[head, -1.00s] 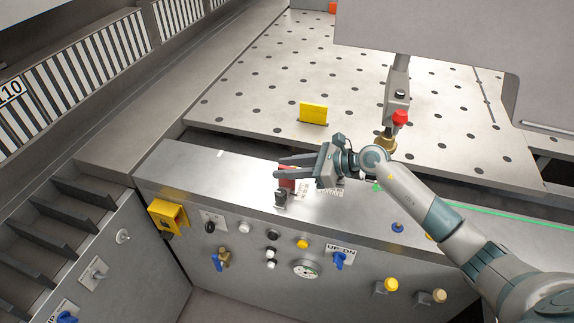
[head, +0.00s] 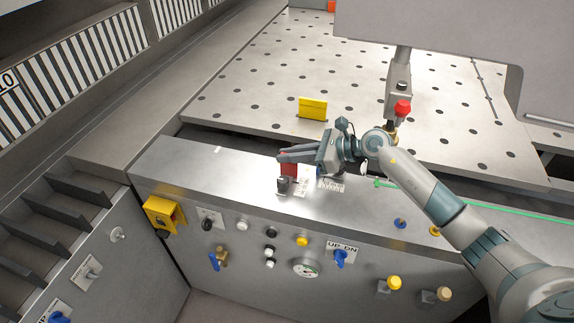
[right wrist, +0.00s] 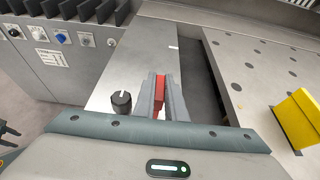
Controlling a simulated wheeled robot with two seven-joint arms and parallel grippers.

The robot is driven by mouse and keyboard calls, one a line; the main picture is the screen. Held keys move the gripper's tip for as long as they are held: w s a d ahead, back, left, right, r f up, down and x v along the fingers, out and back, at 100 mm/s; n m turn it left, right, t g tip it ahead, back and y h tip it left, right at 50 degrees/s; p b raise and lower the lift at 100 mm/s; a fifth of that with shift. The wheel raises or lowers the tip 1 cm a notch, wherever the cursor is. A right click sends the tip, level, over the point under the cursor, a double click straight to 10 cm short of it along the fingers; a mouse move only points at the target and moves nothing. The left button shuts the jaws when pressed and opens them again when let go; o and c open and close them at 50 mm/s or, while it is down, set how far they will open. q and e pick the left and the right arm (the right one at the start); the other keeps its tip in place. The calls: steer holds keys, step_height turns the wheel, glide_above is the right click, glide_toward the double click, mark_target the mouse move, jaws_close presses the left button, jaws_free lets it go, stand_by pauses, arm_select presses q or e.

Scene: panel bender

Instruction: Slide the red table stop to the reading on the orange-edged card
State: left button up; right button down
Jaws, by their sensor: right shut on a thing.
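The red table stop (head: 288,169) sits on the metal ledge (head: 240,186) at the front of the perforated table. My right gripper (head: 287,158) is shut on it. In the right wrist view the red stop (right wrist: 160,90) shows between the two grey fingers (right wrist: 160,92). A dark knob (head: 284,186) stands beside the stop on its near side, and it also shows in the right wrist view (right wrist: 122,103). A printed scale (head: 328,184) lies on the ledge to the right of the stop, too small to read. I see no orange-edged card.
A yellow block (head: 313,107) stands on the perforated table (head: 250,95). The ledge left of the stop is clear.

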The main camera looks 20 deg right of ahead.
stand_by(0.3)
steer(key=c, duration=1.8)
jaws_free()
steer(key=shift+d, duration=0.1)
